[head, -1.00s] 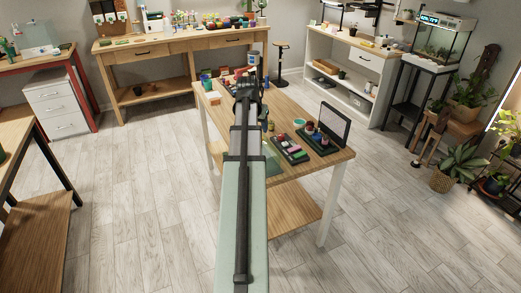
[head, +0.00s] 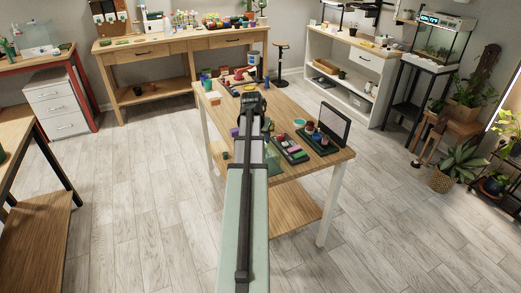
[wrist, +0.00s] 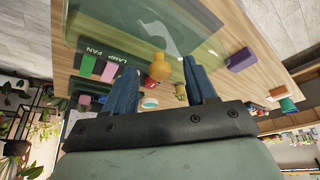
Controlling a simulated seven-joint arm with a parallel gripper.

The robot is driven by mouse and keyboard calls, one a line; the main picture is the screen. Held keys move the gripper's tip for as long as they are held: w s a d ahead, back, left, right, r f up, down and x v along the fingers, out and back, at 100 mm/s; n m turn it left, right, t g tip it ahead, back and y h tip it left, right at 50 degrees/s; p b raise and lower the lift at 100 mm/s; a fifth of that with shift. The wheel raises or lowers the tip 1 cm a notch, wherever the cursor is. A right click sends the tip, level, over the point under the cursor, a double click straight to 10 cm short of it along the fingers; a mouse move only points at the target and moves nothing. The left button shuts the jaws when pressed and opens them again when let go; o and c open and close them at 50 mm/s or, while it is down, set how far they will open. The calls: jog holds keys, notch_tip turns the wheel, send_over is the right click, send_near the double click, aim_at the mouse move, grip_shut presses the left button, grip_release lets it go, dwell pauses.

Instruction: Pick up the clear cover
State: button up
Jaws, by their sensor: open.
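The clear cover (wrist: 150,28) is a see-through, green-tinted shape across the top of the wrist view, over the wooden table. In the head view a pale green see-through patch (head: 273,160) beside my arm seems to be part of it; the rest is hidden. My gripper (wrist: 160,67) is open, with two blue fingers pointing toward the cover. A rounded orange-yellow piece (wrist: 160,64) shows between the fingertips; I cannot tell whether it is the cover's knob. Nothing is held. In the head view my gripper (head: 252,100) is above the table, its fingers too small to read.
A dark panel lettered LAMP and FAN (wrist: 103,52) lies near the left finger. A purple block (wrist: 241,59) sits to the right. In the head view, a tray of coloured blocks (head: 290,150) and an upright dark-framed panel (head: 334,124) stand at the table's right.

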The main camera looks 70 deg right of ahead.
grip_shut()
dwell(0.4)
